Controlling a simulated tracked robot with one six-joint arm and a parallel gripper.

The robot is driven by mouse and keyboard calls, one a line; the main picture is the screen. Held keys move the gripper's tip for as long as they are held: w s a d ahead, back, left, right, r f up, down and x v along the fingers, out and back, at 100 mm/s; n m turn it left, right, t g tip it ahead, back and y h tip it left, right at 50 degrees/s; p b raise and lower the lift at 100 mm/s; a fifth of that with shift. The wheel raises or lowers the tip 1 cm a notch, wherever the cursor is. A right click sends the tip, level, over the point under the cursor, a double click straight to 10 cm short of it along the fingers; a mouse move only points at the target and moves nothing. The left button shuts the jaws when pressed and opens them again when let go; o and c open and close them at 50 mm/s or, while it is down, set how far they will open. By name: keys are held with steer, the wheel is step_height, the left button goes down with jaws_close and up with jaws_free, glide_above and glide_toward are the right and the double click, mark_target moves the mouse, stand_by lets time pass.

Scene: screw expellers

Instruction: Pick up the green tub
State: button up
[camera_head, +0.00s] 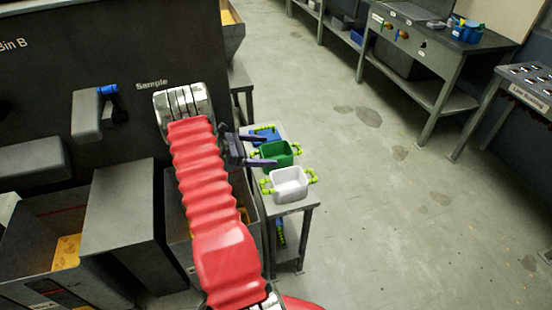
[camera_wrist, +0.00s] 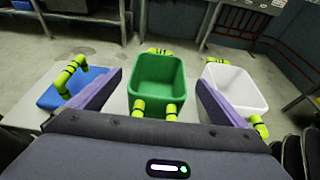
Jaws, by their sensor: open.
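The green tub (camera_head: 277,154) stands on a small grey stand, between a blue tub and a white tub. It has yellow-green handles at its ends. In the wrist view the green tub (camera_wrist: 158,82) is upright and looks empty, with its near handle towards me. My gripper (camera_head: 262,150) is open at the tub's left side in the head view. In the wrist view the two purple fingers of my gripper (camera_wrist: 160,88) spread to either side of the tub's near end. Whether a finger touches the tub cannot be told.
The white tub (camera_head: 290,184) stands in front of the green one, and the blue tub (camera_head: 262,135) stands behind it. The grey stand (camera_head: 308,199) is narrow. A dark machine marked Sample (camera_head: 140,60) is on the left. The floor (camera_head: 400,210) to the right is clear.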

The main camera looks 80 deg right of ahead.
mark_target(289, 151)
steer(key=shift+x, duration=2.6)
steer(key=shift+w+d, duration=0.1)
steer(key=shift+d, duration=0.05)
steer(key=shift+c, duration=0.4)
steer(key=c, duration=1.1)
steer(key=shift+r, duration=0.1)
step_height(289, 151, up, 10)
steer(key=shift+f, duration=0.1)
